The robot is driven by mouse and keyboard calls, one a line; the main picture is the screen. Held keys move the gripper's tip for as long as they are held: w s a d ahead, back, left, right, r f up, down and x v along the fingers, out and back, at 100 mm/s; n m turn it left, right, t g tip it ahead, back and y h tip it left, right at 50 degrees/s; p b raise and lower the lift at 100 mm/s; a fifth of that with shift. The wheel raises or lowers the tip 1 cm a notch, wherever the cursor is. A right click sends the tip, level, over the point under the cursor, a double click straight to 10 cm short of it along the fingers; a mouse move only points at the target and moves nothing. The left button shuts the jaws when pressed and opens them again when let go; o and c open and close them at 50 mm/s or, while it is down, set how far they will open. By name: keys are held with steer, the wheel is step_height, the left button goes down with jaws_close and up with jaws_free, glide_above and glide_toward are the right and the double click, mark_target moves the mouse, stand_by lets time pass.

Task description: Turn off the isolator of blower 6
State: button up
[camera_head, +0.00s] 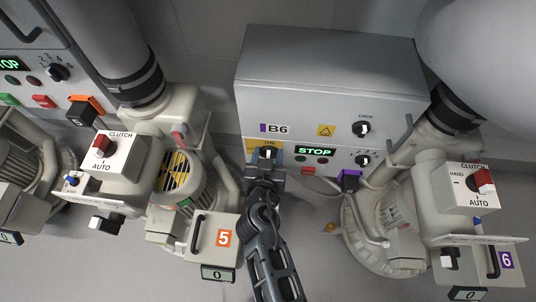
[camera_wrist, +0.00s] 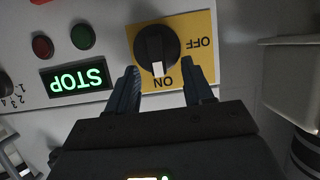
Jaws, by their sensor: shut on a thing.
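The isolator knob (camera_head: 267,153) of blower 6 is a round black dial with a white mark, on a yellow plate at the lower left of the grey B6 box (camera_head: 350,80). In the wrist view the knob (camera_wrist: 157,48) appears upside down, and its white mark points at ON; OFF is to its side on the plate (camera_wrist: 200,68). My gripper (camera_head: 265,172) is at the knob from below.
Right of the isolator are a lit green STOP display (camera_head: 314,151), small red and green buttons, a LOCK knob (camera_head: 362,128) and a numbered selector (camera_head: 362,160). Blower 5 (camera_head: 185,180) stands left and blower 6 (camera_head: 400,215) right, close to my arm.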

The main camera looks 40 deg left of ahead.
mark_target(261, 152)
steer(key=shift+f+b, duration=0.1)
steer(key=shift+b, duration=0.2)
steer(key=n+b, duration=0.1)
steer(key=n+t+h+b, duration=0.1)
steer(key=b, duration=0.1)
steer(key=shift+s+a+f, duration=0.2)
steer(key=shift+a+f, duration=0.05)
steer(key=shift+a, duration=0.15)
steer(key=n+b, duration=0.1)
steer(key=n+t+h+b, duration=0.1)
steer(key=b, duration=0.1)
steer(key=shift+s+a+f, duration=0.15)
steer(key=shift+s+a, duration=0.1)
steer(key=shift+a, duration=0.15)
steer(key=shift+s+a+f+n+t+h+b, duration=0.15)
steer(key=shift+n+t+h+b, duration=0.4)
steer(key=shift+n, duration=0.55)
steer(key=shift+a+f+n+t+h, duration=0.15)
steer(key=shift+a+n+t+h, duration=0.15)
steer(key=shift+n, duration=0.7)
